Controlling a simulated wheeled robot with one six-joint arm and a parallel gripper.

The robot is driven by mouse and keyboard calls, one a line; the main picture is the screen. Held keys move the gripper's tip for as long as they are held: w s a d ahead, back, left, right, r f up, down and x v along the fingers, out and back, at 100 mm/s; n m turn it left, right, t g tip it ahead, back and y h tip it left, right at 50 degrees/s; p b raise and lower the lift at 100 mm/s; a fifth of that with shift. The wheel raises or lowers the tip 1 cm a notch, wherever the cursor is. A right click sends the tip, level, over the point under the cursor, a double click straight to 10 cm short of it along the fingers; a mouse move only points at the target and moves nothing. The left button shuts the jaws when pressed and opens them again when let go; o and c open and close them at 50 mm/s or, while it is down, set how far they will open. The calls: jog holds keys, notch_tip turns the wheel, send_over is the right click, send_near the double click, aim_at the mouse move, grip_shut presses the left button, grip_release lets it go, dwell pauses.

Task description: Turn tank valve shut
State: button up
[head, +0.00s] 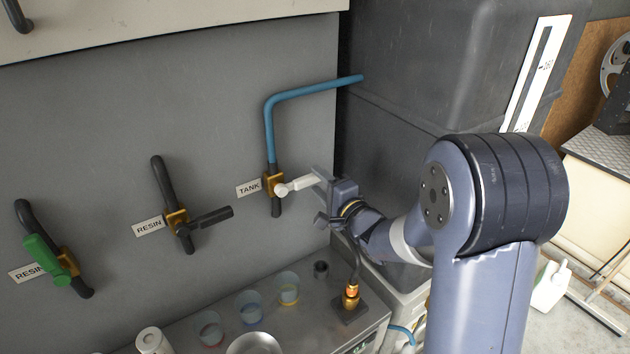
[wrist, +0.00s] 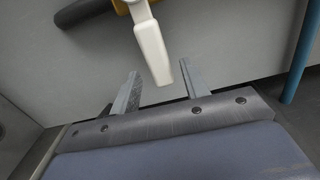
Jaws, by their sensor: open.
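The tank valve (head: 270,184) is a brass body on a vertical pipe, beside a label reading TANK (head: 248,187). Its white lever handle (head: 298,185) sticks out to the right, across the pipe and slightly upward. In the wrist view the white handle (wrist: 153,52) points down toward my gripper (wrist: 160,82). The two fingers are apart, one on each side of the handle's tip. I cannot tell whether either finger touches it. In the head view my gripper (head: 322,196) is at the handle's free end, and part of it overlaps the handle.
A blue pipe (head: 268,125) rises from the valve and bends right to the dark tank (head: 410,60). Two RESIN valves, one with a black lever (head: 208,218) and one with a green lever (head: 45,258), are to the left. Below, cups (head: 250,307) and a brass burner-like item (head: 351,297) stand on the bench.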

aim_at(316, 180)
jog(key=b+v, duration=0.1)
jog(key=v, duration=0.7)
jog(key=p+x, duration=0.2)
jog(key=x, duration=0.8)
jog(key=shift+w+a+r, duration=0.1)
jog(key=shift+w+a, duration=0.1)
jog(key=shift+w, duration=0.1)
jog(key=shift+s+d, duration=0.1)
jog(key=shift+s, duration=0.05)
jog(key=shift+s+d, duration=0.4)
jog(key=shift+s, duration=0.05)
jog(key=b+v, duration=0.2)
jog(key=v, duration=0.7)
jog(key=p+x, duration=0.2)
jog(key=x, duration=0.9)
jog(key=shift+s, duration=0.1)
jog(key=shift+s+d+r+n, duration=0.15)
jog(key=shift+r+n, duration=0.35)
jog(key=shift+n, duration=0.3)
